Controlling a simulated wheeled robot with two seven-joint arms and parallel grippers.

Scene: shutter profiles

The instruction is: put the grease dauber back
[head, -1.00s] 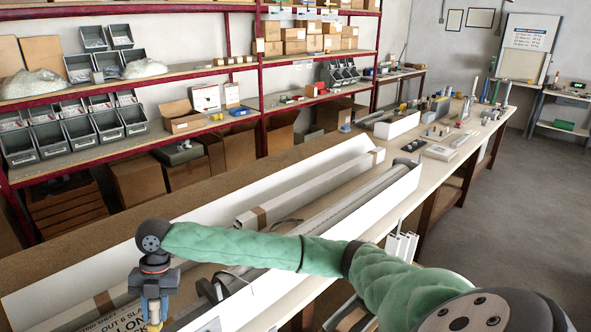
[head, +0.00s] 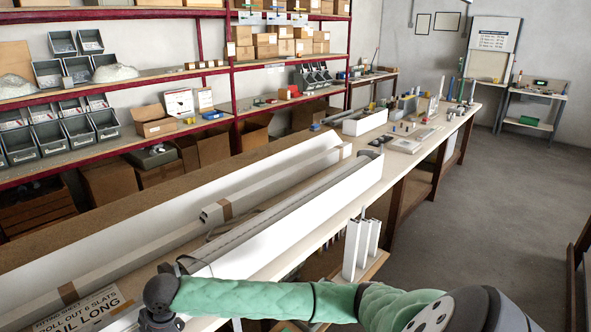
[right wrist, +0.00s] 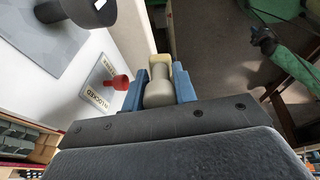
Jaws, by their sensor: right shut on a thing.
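My right gripper (right wrist: 158,92) is shut on a cream, rounded piece with a yellowish end, taken to be the grease dauber (right wrist: 157,94); its blue fingers lie on both sides of it. I cannot make out the dauber's holder.
A long white box (head: 300,205) and a wrapped profile (head: 270,185) lie along the bench. A lettered sheet (head: 85,306) lies front left. A red knob (right wrist: 120,82) stands on a lettered plate beside the gripper. Pale upright profiles (head: 360,245) stand at the bench's front.

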